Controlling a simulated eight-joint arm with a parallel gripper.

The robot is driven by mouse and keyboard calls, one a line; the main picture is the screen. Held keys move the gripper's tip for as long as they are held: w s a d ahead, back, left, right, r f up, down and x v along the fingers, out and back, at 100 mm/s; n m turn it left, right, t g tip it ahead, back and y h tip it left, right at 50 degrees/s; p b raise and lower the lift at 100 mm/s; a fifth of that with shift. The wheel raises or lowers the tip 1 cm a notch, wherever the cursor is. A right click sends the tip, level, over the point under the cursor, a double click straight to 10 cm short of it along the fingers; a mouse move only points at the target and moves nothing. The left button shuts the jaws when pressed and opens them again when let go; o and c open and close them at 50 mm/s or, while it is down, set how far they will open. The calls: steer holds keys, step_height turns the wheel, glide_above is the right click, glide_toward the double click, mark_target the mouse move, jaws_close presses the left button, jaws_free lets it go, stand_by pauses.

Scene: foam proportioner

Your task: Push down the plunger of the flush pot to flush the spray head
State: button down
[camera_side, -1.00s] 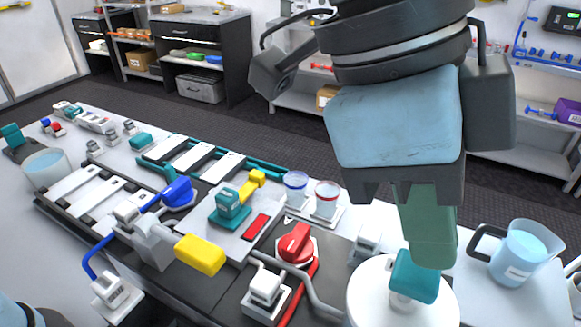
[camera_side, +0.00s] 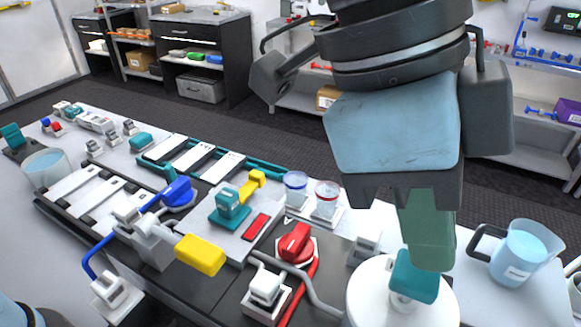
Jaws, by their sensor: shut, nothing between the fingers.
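The flush pot (camera_side: 372,296) is a round white vessel at the bottom right of the side view, cut off by the lower edge. Its plunger has a teal knob (camera_side: 414,278) standing on a short pale stem above the white lid. My gripper (camera_side: 428,262) points down from above with its green fingers shut and nothing between them. The fingertips are at the knob's top and overlap it in the picture; I cannot tell whether they touch it. The spray head is not one I can pick out for sure.
A red knob (camera_side: 296,244) and a white push button (camera_side: 266,288) sit left of the pot. A jug of blue liquid (camera_side: 522,254) stands to the right. Two small cups, the blue-rimmed one (camera_side: 295,190) and the red-rimmed one (camera_side: 327,198), stand behind.

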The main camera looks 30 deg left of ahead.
mark_target(411, 265)
steer(key=shift+f, duration=1.4)
steer(key=shift+r, duration=4)
